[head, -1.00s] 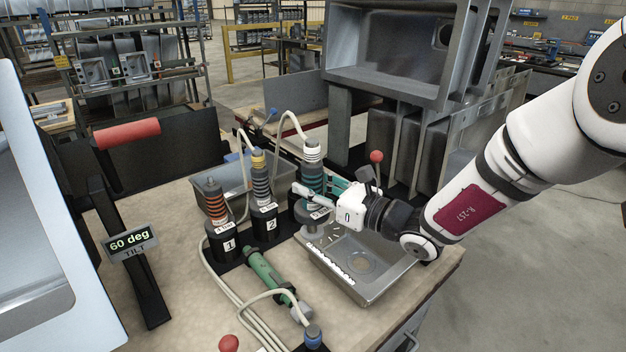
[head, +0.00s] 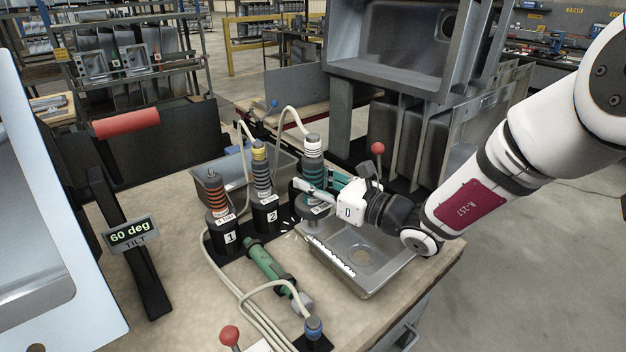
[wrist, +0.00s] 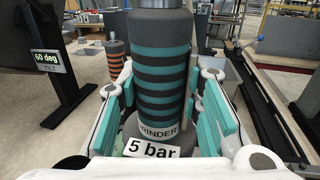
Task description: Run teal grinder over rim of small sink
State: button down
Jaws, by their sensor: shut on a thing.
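The teal grinder (head: 313,173) is upright, with teal and dark bands and a pale hose at its top. It stands over the far left corner of the small sink (head: 398,262). In the wrist view the teal grinder (wrist: 160,65) fills the middle, with a "5 bar" label. My gripper (head: 318,191) is shut on it; in the wrist view the teal-padded fingers of my gripper (wrist: 165,105) flank its body. A pale jagged strip (head: 335,260) runs along the sink's left rim. Contact between grinder head and rim is hard to tell.
The orange-banded tool (head: 216,195) and yellow-topped tool (head: 261,175) stand in numbered holders left of the grinder. A green tool (head: 265,262) lies in front. Hoses (head: 250,318) cross the bench. A red-knobbed lever (head: 378,149) stands behind my gripper.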

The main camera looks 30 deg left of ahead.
jog(key=shift+f, duration=0.4)
jog(key=shift+d, duration=0.1)
